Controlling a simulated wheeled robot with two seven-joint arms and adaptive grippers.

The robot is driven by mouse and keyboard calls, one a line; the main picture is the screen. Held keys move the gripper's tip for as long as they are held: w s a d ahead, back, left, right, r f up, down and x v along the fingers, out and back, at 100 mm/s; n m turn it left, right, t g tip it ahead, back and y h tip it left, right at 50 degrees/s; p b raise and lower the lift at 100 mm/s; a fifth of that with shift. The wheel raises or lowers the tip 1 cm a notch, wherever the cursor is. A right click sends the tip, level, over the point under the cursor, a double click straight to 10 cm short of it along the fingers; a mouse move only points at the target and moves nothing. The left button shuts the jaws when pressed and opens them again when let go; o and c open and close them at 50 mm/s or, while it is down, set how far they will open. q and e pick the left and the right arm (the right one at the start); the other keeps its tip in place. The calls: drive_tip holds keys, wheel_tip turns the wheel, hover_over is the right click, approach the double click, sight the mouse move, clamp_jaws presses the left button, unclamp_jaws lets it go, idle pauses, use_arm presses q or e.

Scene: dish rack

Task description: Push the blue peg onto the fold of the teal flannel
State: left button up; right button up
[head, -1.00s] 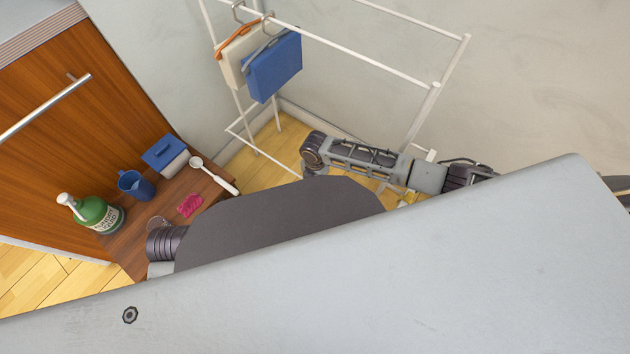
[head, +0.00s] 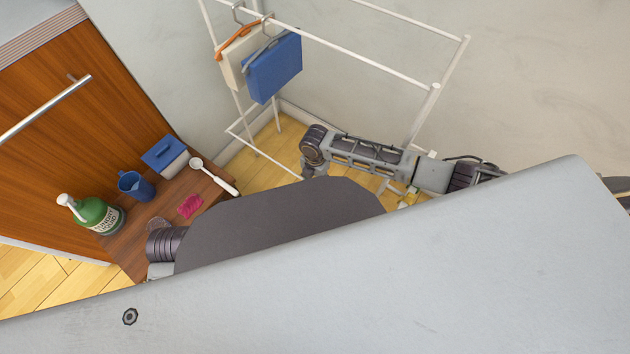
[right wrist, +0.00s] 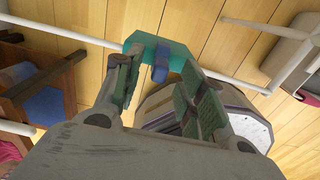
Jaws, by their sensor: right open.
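In the right wrist view, the teal flannel (right wrist: 178,57) hangs at a white rail beyond my right gripper's fingertips. The small blue peg (right wrist: 160,73) shows against the flannel's middle, between the two fingers in the picture. I cannot tell how far it straddles the fold. My right gripper (right wrist: 160,84) is open, with one finger on each side of the peg and no visible grip on it. In the head view, neither peg nor flannel shows; my body hides that area. My left gripper is out of sight.

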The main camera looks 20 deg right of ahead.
wheel_tip(320, 180, up, 9)
idle(0.5)
drive_tip(key=shift+s+f, duration=0.1)
drive_tip(key=shift+f, duration=0.05)
idle(0.9)
